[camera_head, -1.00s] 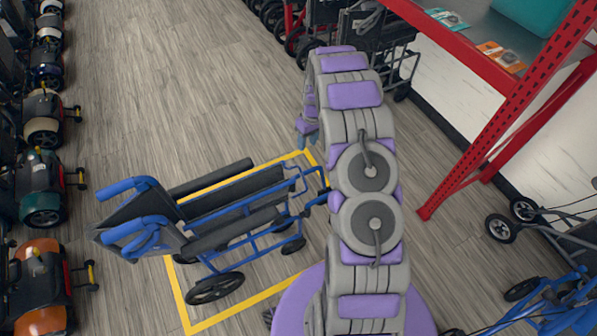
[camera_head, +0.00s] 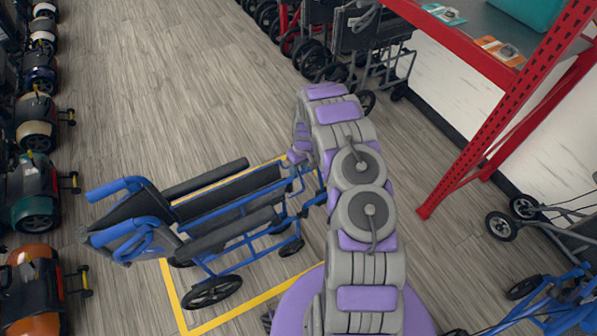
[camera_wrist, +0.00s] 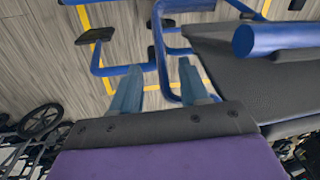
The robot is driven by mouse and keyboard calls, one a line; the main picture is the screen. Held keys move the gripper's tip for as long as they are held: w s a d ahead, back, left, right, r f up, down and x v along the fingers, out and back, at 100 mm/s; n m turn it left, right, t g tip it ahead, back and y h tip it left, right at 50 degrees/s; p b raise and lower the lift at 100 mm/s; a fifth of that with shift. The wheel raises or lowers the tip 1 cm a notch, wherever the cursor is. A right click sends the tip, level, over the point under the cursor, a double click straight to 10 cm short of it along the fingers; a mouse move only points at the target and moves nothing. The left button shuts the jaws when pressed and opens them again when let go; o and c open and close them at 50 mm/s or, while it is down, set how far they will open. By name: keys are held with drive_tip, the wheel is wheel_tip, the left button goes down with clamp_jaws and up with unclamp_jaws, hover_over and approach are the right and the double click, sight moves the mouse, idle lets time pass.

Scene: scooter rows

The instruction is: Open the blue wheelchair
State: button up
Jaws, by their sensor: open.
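The blue wheelchair (camera_head: 215,283) stands upright with blue frame tubes and black armrests. It looks narrow, its two sides close together, with black seat fabric between them. Its push handles (camera_head: 115,188) point left and its footrest end is at the right, beside my arm. My gripper's fingers are hidden in the head view. In the wrist view my gripper (camera_wrist: 159,88) is open, its two bluish fingers apart. They are close to the blue frame tubes (camera_wrist: 163,50) and the black fabric (camera_wrist: 250,80). I cannot tell whether they touch.
A yellow floor outline (camera_head: 225,318) surrounds the wheelchair. Scooters line the left side, one orange (camera_head: 35,268). A red shelf post (camera_head: 480,145) and a blue-framed walker (camera_head: 560,290) are at right. More wheelchairs (camera_head: 345,40) stand at the back. Open floor (camera_head: 170,80) lies behind.

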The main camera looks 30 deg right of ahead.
drive_tip(key=shift+a+f, duration=0.35)
drive_tip(key=shift+f, duration=0.25)
drive_tip(key=shift+d, duration=0.1)
drive_tip(key=shift+c, duration=0.2)
drive_tip(key=shift+d, duration=0.1)
drive_tip(key=c, duration=0.3)
clamp_jaws()
